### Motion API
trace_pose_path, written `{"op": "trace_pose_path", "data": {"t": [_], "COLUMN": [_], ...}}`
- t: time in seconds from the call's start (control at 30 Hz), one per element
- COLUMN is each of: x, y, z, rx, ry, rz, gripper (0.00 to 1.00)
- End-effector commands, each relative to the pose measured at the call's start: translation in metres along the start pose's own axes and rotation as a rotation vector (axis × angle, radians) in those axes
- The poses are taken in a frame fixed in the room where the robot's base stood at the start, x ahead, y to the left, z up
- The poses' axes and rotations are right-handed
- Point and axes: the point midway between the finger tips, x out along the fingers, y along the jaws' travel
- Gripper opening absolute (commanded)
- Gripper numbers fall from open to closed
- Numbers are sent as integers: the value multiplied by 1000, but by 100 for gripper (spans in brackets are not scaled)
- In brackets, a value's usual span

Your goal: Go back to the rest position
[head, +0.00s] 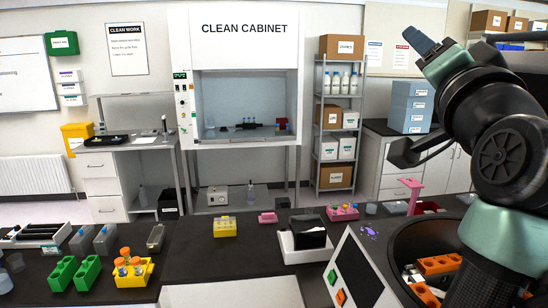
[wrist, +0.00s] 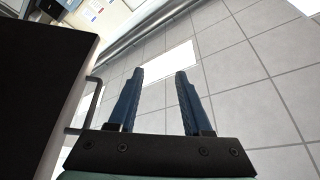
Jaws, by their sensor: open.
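My gripper shows in the wrist view (wrist: 160,92), with its two blue fingers apart and nothing between them. Below and beyond the fingers is a grey tiled floor. In the head view my gripper (head: 422,42) is raised at the upper right, seen from the side, with its blue tip pointing up and left. My arm is folded up along the right edge, above the round open machine (head: 400,250). The arm hides part of that machine and the cupboards behind it.
The dark bench holds green racks (head: 75,272), a yellow rack (head: 134,274) with orange-capped tubes, a yellow block (head: 223,229), a black-and-white device (head: 304,240) and a tilted panel (head: 352,272). The clean cabinet (head: 245,22) and shelving (head: 317,120) stand behind. A dark surface (wrist: 40,90) lies left of my gripper.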

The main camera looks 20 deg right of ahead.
Motion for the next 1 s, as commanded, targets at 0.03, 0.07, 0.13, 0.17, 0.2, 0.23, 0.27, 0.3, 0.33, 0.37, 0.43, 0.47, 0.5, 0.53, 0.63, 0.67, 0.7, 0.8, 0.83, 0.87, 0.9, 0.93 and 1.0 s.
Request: {"op": "trace_pose_path", "data": {"t": [0.03, 0.07, 0.13, 0.17, 0.2, 0.23, 0.27, 0.3, 0.33, 0.37, 0.43, 0.47, 0.5, 0.53, 0.63, 0.67, 0.7, 0.8, 0.83, 0.87, 0.9, 0.93, 1.0], "x": [-14, -22, -46, -58, -76, -90, -104, -123, -137, -150, -178, -188, -199, -206, -220, -221, -222, -222, -222, -222, -222, -222, -221], "y": [-29, -46, -85, -101, -122, -138, -152, -169, -180, -190, -210, -215, -222, -226, -234, -235, -235, -235, -235, -235, -235, -235, -235], "z": [32, 46, 74, 85, 98, 106, 114, 122, 127, 131, 136, 138, 138, 139, 138, 138, 138, 138, 138, 138, 138, 138, 138], "rx": [-73, -116, -205, -240, -282, -311, -335, -364, -382, -398, -425, -434, -441, -447, -456, -458, -459, -460, -460, -459, -459, -459, -459], "ry": [6, 16, 44, 59, 80, 98, 116, 142, 160, 179, 218, 233, 251, 260, 285, 288, 290, 290, 290, 290, 290, 289, 289], "rz": [-64, -100, -185, -223, -272, -309, -344, -388, -418, -446, -501, -518, -538, -550, -572, -575, -577, -576, -576, -576, -576, -576, -575], "gripper": [50, 50, 50, 50, 50, 50, 50, 50, 50, 50, 50, 50, 50, 50, 50, 50, 50, 50, 50, 50, 50, 50, 50]}}
